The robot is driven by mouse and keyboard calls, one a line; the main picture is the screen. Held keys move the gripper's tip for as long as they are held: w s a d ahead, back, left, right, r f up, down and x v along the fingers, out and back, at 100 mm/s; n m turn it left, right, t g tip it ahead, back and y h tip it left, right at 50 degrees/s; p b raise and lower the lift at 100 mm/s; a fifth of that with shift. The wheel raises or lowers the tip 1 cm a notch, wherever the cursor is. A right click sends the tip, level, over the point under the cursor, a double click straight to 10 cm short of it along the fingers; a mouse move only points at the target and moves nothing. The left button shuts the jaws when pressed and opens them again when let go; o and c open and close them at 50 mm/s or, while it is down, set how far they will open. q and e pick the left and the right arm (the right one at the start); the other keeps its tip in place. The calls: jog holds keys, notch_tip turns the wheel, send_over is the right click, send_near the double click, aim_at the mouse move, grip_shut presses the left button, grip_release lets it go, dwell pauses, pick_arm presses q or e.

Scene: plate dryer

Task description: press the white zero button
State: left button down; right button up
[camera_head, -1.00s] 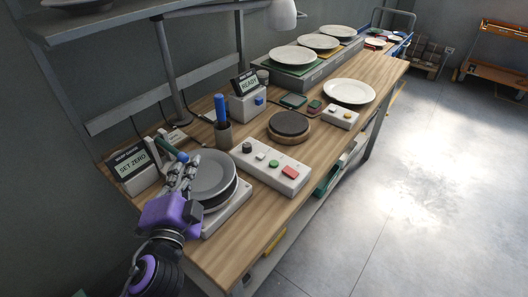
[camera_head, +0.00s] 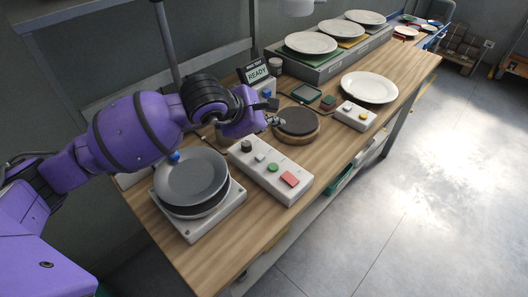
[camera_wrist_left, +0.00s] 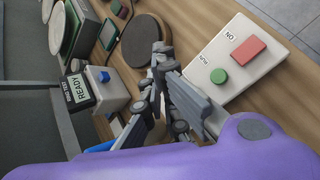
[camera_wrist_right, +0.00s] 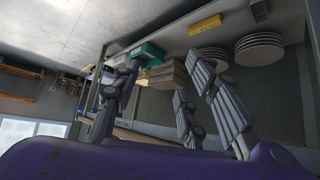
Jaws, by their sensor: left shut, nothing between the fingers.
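A light control box (camera_head: 255,178) on the bench carries a black knob (camera_head: 246,145), a small white button (camera_head: 260,157), a green button (camera_head: 273,167) and a red button (camera_head: 290,179). The white button is taken as the zero button; its label is unreadable. In the left wrist view the green button (camera_wrist_left: 219,75) and red button (camera_wrist_left: 248,49) show, while the fingers hide the white one. My left gripper (camera_head: 273,121) is shut and empty, beyond the knob end of the box and near the round dark pad. My right gripper (camera_wrist_right: 165,95) is open and empty, away from the box.
Grey plates rest on a white scale (camera_head: 215,222) left of the box. A round dark pad (camera_head: 298,121) lies just beyond it. A READY display (camera_head: 258,72), a white plate (camera_head: 369,87) and a smaller button box (camera_head: 355,115) stand farther back. The front bench strip is clear.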

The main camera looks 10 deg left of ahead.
pick_arm(q)
jog(key=b, duration=0.3)
send_over(260, 157)
jog(key=d, duration=0.2)
notch_tip(260, 157, down, 7)
jog(key=shift+s+a+f, duration=0.1)
jog(key=shift+s+f, duration=0.05)
jog(key=shift+f, duration=0.05)
jog(key=shift+f+b, duration=0.35)
jog(key=shift+f, duration=0.35)
pick_arm(e)
jog(key=s+f, duration=0.1)
jog(key=f, duration=0.1)
jog(key=s+d+f, duration=0.1)
jog(key=f, duration=0.1)
jog(key=shift+s+d, duration=0.2)
jog(key=shift+f+g, duration=0.1)
jog(key=shift+g, duration=0.2)
pick_arm(q)
jog(key=shift+f+b, duration=0.3)
jog(key=shift+f, duration=0.1)
pick_arm(e)
jog(key=shift+s+f, duration=0.3)
